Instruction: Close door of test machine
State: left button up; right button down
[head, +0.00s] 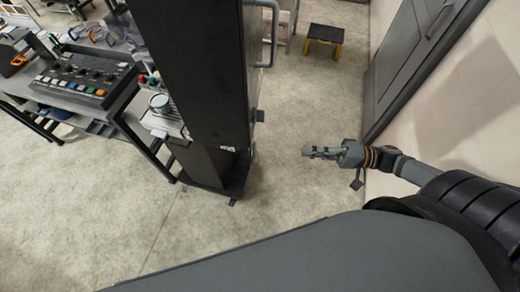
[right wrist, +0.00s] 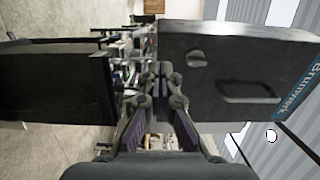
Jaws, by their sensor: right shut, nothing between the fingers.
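A tall dark machine (head: 190,70) stands left of centre in the head view, with a bent grey tubular handle (head: 274,35) on its right side. The right wrist view shows a black panel (right wrist: 220,75) with a round knob, a bar handle (right wrist: 248,96) and a blue lettered label at its right edge. Another dark panel (right wrist: 55,80) is at left, with a gap between them. I cannot tell which panel is the door. My right gripper (head: 308,152) is shut and empty, over open floor right of the machine and apart from it. My left gripper is out of view.
A workbench with a button console (head: 85,78) stands at left, with a small metal cup (head: 159,103) near the machine. A black and yellow step stool (head: 325,36) is at the back. Grey cabinet doors (head: 405,55) line the right wall. The floor between is clear.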

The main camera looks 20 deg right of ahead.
jog(key=b+x, duration=0.8)
jog(key=x, duration=0.5)
jog(key=shift+w+a, duration=0.3)
jog(key=shift+w, duration=0.1)
jog(key=shift+f, duration=0.15)
